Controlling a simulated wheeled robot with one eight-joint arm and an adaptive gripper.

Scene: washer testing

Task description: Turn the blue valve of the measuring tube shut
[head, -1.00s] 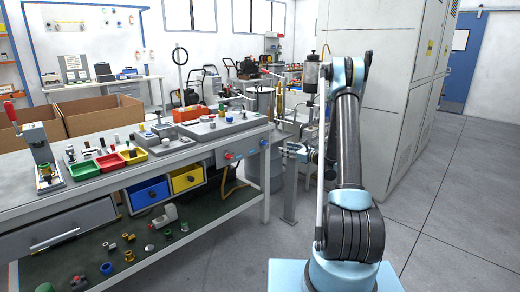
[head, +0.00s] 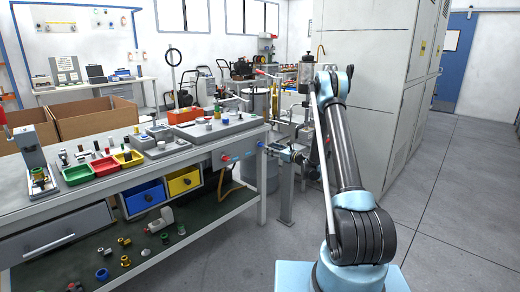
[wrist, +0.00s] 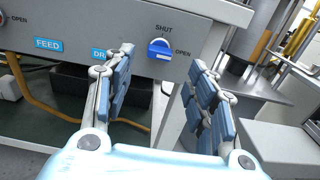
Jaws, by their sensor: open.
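The blue valve (wrist: 160,49) is a round knob on the grey front panel (wrist: 150,18) of the bench, with SHUT printed above it and OPEN to its right. I cannot tell clearly which mark its handle points to. In the head view the blue valve (head: 261,144) is small, near the bench's right end. My gripper (wrist: 162,60) is open and empty, with one finger on each side of the knob in the picture and no visible contact. In the head view my gripper (head: 277,150) is small, just right of the panel.
A red valve (head: 225,157) sits left of the blue one on the panel. Blue labels, one reading FEED (wrist: 48,45), lie along it. A yellow hose (wrist: 45,110) hangs below. Metal stands and pipes crowd the right side; a tall grey cabinet (head: 375,75) stands behind my arm.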

